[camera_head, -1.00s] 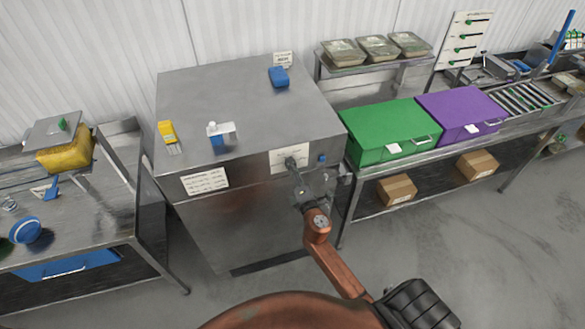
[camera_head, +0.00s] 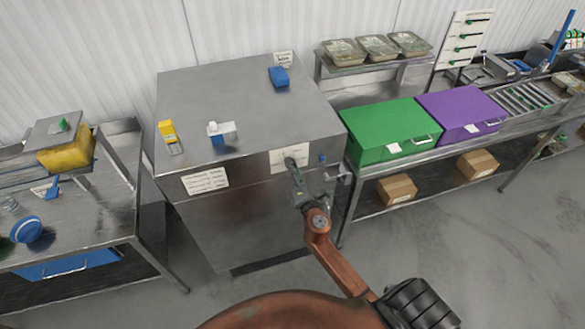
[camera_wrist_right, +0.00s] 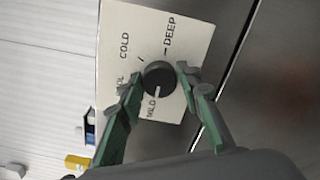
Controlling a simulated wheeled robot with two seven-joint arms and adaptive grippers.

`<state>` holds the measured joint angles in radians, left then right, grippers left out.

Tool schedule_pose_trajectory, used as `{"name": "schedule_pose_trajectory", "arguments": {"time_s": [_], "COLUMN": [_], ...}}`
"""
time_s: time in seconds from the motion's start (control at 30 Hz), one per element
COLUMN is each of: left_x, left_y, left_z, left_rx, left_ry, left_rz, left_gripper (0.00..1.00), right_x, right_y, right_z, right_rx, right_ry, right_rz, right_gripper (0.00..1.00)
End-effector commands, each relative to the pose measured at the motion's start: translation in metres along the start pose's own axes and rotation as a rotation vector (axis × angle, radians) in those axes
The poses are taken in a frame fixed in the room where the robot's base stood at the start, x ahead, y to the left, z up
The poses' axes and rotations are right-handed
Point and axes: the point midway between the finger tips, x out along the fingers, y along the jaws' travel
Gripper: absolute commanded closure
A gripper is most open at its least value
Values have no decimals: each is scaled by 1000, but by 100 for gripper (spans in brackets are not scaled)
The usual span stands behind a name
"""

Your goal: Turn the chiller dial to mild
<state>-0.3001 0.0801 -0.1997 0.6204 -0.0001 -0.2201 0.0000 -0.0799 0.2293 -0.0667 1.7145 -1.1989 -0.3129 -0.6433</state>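The chiller (camera_head: 245,105) is a large steel cabinet in the middle of the head view. Its dial (camera_wrist_right: 158,75) is a round black knob on a white label plate (camera_wrist_right: 120,28) marked COLD, DEEP, MILD and a partly hidden word. The dial's white mark points at MILD. My right gripper (camera_head: 291,164) is at the plate on the chiller's front. In the right wrist view its two green fingers (camera_wrist_right: 160,78) sit on either side of the dial, with the tips against it. In the head view the gripper hides the dial. My left gripper is not in view.
A blue knob (camera_head: 322,159) sits on the chiller front right of the plate. Green (camera_head: 385,125) and purple (camera_head: 460,112) boxes stand on the right counter. A steel table (camera_head: 100,215) is at the left. The floor in front is clear.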

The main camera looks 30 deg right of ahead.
Motion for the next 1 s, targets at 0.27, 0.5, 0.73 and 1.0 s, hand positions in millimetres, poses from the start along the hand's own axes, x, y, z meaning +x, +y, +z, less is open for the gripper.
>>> {"name": "schedule_pose_trajectory", "arguments": {"time_s": [0.27, 0.5, 0.73, 1.0], "left_x": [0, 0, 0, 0], "left_y": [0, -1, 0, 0], "left_z": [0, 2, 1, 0], "left_rx": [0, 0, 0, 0], "left_ry": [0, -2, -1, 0], "left_rz": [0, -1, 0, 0], "left_gripper": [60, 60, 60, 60], "right_x": [0, -2, -34, -90], "right_y": [0, 1, 0, -1], "right_z": [0, 0, 0, 0], "right_rx": [2, 2, 3, 4], "right_ry": [0, 0, 0, -1], "right_rz": [1, 1, -1, -2], "right_gripper": [53, 53, 53, 53]}}
